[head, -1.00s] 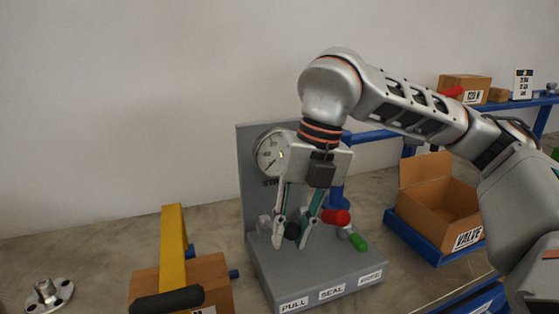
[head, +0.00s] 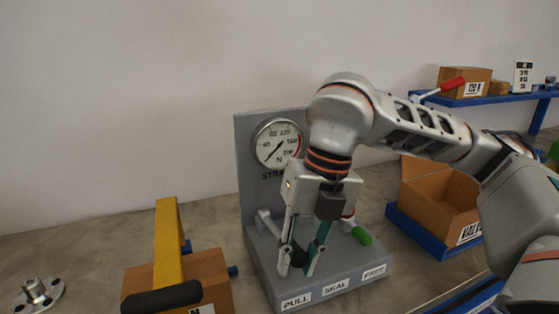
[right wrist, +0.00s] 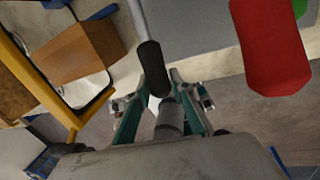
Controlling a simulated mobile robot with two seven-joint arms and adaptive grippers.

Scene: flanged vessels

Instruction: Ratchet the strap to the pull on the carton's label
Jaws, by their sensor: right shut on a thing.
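A grey strapping stand (head: 340,270) carries a round gauge (head: 278,143), with its needle slanting to the lower left, near the low end. Its front edge has PULL, SEAL and FREE labels. My right gripper (head: 297,266) is shut on the black grip of the PULL lever (head: 299,258); the grip also shows between the fingers in the right wrist view (right wrist: 154,68). A brown carton (head: 205,278) stands at the lower left, under a yellow bar (head: 169,240); its label is cut off by the frame. I cannot make out the strap. My left gripper is not in view.
A green handle (head: 361,235) is right of my gripper; a red handle (right wrist: 270,45) shows in the right wrist view. An open carton (head: 440,200) sits in a blue tray at right. A shelf carton (head: 463,86) reads 120 N. A metal flange (head: 38,294) lies lower left.

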